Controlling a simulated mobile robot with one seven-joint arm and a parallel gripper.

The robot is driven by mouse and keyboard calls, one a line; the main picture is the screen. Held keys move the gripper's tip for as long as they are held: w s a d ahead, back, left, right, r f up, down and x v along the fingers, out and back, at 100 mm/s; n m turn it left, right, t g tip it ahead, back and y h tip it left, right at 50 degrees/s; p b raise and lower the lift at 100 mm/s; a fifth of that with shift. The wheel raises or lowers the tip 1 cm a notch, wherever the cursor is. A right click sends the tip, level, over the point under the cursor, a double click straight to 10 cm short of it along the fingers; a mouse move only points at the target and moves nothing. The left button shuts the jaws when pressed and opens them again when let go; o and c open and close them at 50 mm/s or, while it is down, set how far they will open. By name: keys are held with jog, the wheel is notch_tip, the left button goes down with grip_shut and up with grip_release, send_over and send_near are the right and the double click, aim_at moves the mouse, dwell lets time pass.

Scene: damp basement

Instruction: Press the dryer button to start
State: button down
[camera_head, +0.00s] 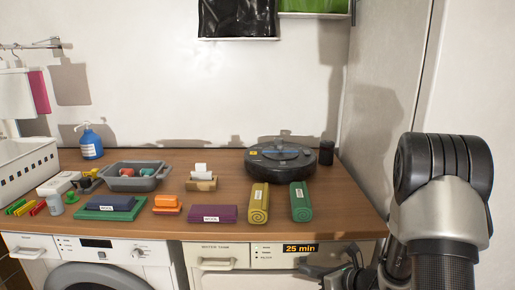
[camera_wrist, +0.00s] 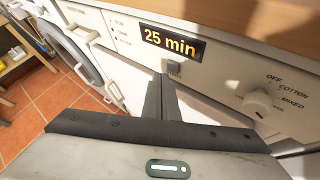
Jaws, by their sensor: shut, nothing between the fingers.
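The dryer (camera_head: 225,264) stands under the wooden counter, with a WATER TANK drawer at its left. Its lit display (camera_head: 300,248) reads "25 min" and also shows in the wrist view (camera_wrist: 172,42). A small grey button (camera_wrist: 173,68) sits just below the display in the wrist view. My gripper (camera_wrist: 164,78) is shut and empty, its fingertips at the lower left of the button in the picture. I cannot tell whether they touch it. In the head view my gripper (camera_head: 322,272) is in front of the dryer panel, below the display, and the button is hidden or too small to see.
A dial (camera_wrist: 258,101) marked OFF, COTTON and MIXED is right of my fingers. A washing machine (camera_head: 98,252) stands left of the dryer. The counter (camera_head: 345,215) above holds rolled towels, a robot vacuum (camera_head: 280,158) and a grey basin (camera_head: 135,182).

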jog(key=shift+s+b, duration=0.4)
jog(key=shift+s, duration=2.4)
jog(key=s+a+r+n+g, duration=0.4)
jog(key=s+a+r+n, duration=0.2)
jog(key=s+r+n, duration=0.3)
jog(key=s+a+r+n+g, duration=0.3)
jog(key=s+a+r+n, duration=0.3)
jog(key=n, duration=0.5)
jog(key=s+d+r+n+t+h, duration=0.3)
jog(key=s+d+r+n+h, duration=0.45)
jog(key=d+n, duration=0.35)
notch_tip(320, 180, up, 26)
jog(key=p, duration=2.5)
jog(key=shift+w, duration=0.3)
jog(key=shift+f, duration=0.15)
